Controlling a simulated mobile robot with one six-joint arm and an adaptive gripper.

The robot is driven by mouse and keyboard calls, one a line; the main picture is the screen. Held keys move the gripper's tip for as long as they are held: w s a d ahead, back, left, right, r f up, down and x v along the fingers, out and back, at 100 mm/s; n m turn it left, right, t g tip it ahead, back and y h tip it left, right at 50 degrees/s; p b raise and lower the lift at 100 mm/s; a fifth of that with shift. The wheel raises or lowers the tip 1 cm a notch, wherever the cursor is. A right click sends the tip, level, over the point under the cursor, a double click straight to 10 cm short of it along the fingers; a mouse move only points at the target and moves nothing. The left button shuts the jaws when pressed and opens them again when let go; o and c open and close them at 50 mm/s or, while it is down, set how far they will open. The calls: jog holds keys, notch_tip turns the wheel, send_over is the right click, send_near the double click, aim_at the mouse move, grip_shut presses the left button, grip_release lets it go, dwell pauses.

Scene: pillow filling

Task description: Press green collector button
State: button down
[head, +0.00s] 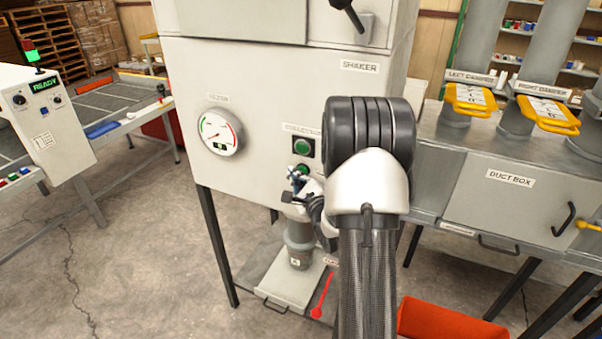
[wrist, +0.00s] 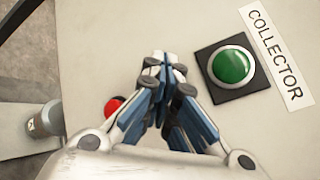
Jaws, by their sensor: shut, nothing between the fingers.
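The green collector button (head: 302,146) is a round button in a black square plate on the front of the grey shaker cabinet (head: 270,80). In the wrist view the button (wrist: 231,66) is right of the fingertips, beside the "COLLECTOR" label (wrist: 272,52). My gripper (head: 297,176) is shut and empty. In the head view it is just below the button. In the wrist view the fingertips (wrist: 165,66) are beside the black plate and apart from the green face. I cannot tell whether they touch the panel.
A red round part (wrist: 114,105) shows left of my fingers. A dial gauge (head: 220,132) is on the cabinet's left. A duct box (head: 510,190) with yellow-handled dampers stands at right. A grey canister (head: 299,240) stands below my gripper, and an orange bin (head: 445,320) is on the floor.

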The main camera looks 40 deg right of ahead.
jog(key=shift+d, duration=0.2)
jog(key=shift+a, duration=0.1)
dwell(0.4)
jog(key=shift+s+a, duration=0.3)
jog(key=shift+a, duration=0.45)
jog(key=shift+s+a+b, duration=0.25)
jog(key=shift+s+a, duration=0.05)
jog(key=shift+a, duration=0.5)
jog(key=shift+s+a+b, duration=0.3)
jog(key=shift+s+a, duration=0.05)
jog(key=shift+a, duration=0.4)
jog(key=shift+s+a+b, duration=0.25)
jog(key=shift+s+a, duration=0.05)
jog(key=shift+a, duration=0.5)
